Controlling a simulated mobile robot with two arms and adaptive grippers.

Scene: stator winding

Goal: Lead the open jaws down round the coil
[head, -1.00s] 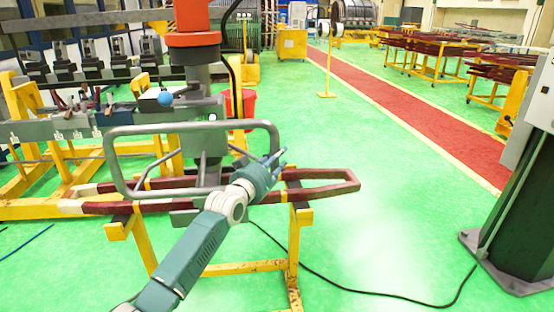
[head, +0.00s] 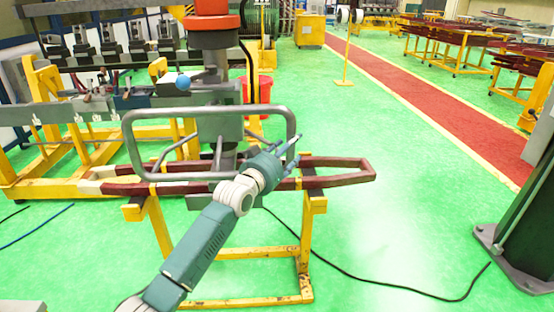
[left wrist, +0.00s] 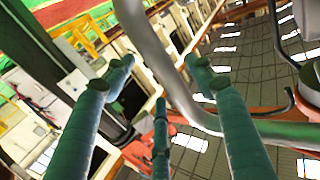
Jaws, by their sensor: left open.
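The coil is a long dark-red loop (head: 338,181) with pale wrapped ends at the left. It lies across a yellow stand in the head view. My left gripper (head: 290,145) is open and appears in front of the coil's right half, its fingertips pointing up and right, above the near bar in the picture. Its arm hides part of the coil. In the left wrist view the teal fingers (left wrist: 158,75) are spread, with no coil visible between them. A grey tube passes close by the fingers there. My right gripper is not in view.
A grey tubular handle frame (head: 215,113) on a hanging column stands just behind my left gripper. The yellow stand (head: 305,240) is below the coil. A black cable (head: 385,286) runs over the green floor. Open floor lies to the right.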

